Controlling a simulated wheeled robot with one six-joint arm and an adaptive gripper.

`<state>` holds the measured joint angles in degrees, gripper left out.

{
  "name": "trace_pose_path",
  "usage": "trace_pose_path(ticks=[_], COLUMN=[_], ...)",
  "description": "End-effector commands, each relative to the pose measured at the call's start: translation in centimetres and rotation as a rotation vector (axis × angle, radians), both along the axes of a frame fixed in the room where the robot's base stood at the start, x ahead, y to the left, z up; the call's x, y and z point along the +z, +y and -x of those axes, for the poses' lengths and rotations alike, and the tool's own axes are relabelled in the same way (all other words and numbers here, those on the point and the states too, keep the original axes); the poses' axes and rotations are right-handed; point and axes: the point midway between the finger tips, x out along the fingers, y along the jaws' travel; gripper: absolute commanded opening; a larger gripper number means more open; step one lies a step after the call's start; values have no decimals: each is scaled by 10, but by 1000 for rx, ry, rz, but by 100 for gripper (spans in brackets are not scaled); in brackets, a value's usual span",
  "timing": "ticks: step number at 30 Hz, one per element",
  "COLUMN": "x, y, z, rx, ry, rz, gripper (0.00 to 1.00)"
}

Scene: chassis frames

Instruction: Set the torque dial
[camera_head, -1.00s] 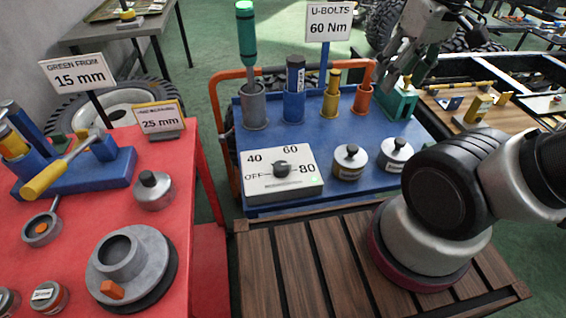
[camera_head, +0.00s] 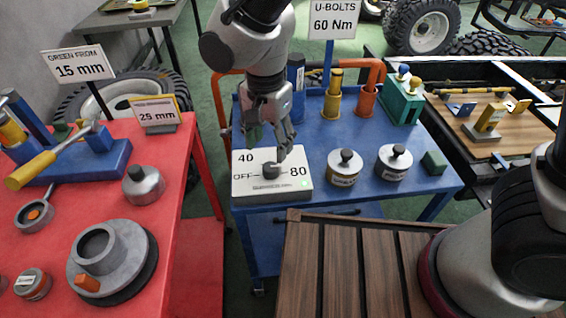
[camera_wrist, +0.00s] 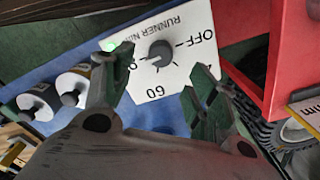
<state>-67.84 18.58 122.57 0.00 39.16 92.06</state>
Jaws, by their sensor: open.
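The torque dial is a white box (camera_head: 250,187) with a round dark knob (camera_head: 271,170), at the front left of the blue cart. Its face reads OFF, 40 and 80 in the head view; the 60 is hidden behind my gripper but shows in the wrist view. The knob (camera_wrist: 161,53) lies between and beyond my fingertips in the wrist view. I cannot tell for sure which mark the knob points to. My gripper (camera_head: 270,143) is open and empty, pointing down just above and behind the knob, with no clear contact. A sign (camera_head: 333,20) reads U-BOLTS 60 Nm.
Two lidded tins (camera_head: 344,168) (camera_head: 394,163) and a small green block (camera_head: 434,162) stand right of the dial. Blue, yellow (camera_head: 333,98) and orange holders stand behind. A red table (camera_head: 180,215) with tools is at the left.

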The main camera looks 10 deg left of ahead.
Motion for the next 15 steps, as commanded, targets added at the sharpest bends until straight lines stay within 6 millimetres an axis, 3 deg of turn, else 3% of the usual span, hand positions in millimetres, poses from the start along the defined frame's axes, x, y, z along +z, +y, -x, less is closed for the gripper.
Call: trace_pose_path(ticks=[5, 15], x=[-4, -57], y=[1, -1], z=[-1, 0], rx=[-124, -128], ry=[-3, -1], rz=[-4, -2], gripper=[58, 58])
